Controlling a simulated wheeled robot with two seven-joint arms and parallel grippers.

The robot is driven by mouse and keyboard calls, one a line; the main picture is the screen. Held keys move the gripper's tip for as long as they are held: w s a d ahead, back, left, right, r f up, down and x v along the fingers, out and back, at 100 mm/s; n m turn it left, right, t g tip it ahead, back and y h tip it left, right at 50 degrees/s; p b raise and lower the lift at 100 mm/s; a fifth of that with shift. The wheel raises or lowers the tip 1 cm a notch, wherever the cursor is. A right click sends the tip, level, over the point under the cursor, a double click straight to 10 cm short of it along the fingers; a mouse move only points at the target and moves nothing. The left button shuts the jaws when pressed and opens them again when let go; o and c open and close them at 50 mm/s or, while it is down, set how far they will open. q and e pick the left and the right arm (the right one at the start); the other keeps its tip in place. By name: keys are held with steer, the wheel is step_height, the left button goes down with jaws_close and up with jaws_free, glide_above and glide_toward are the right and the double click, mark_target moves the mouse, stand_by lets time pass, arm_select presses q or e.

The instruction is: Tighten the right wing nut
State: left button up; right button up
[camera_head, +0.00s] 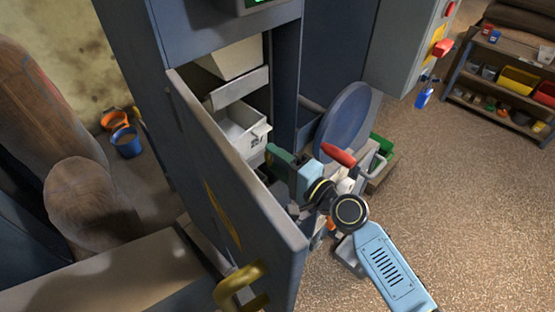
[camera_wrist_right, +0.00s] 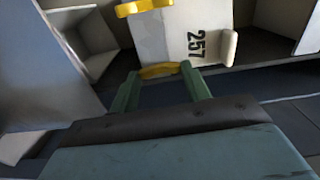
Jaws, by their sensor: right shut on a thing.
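My right gripper (camera_head: 270,156) reaches into the open housing, beside the edge of the door. In the wrist view its two green fingertips (camera_wrist_right: 160,72) are on either side of a yellow wing nut (camera_wrist_right: 159,70), and the jaws are shut on it. This is the right wing nut, going by how the number 257 reads on the pale bucket (camera_wrist_right: 178,37). A second yellow wing nut (camera_wrist_right: 143,6) shows at the top edge, clear of the fingers. The head view shows the bucket (camera_head: 240,122), but I cannot make out the wing nuts there. My left gripper is out of view.
The grey door (camera_head: 222,172) with its brass-coloured handle (camera_head: 240,287) stands open, close left of my right gripper. Another bucket (camera_head: 236,58) hangs above. A blue disc (camera_head: 343,118) and cluttered items stand to the right. The floor (camera_head: 450,190) further right is clear.

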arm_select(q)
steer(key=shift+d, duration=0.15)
arm_select(e)
steer(key=shift+m, duration=0.3)
steer(key=o, duration=1)
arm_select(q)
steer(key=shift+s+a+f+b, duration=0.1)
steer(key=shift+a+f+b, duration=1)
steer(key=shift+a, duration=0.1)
arm_select(e)
steer(key=v, duration=1.3)
steer(key=shift+s+d, duration=0.15)
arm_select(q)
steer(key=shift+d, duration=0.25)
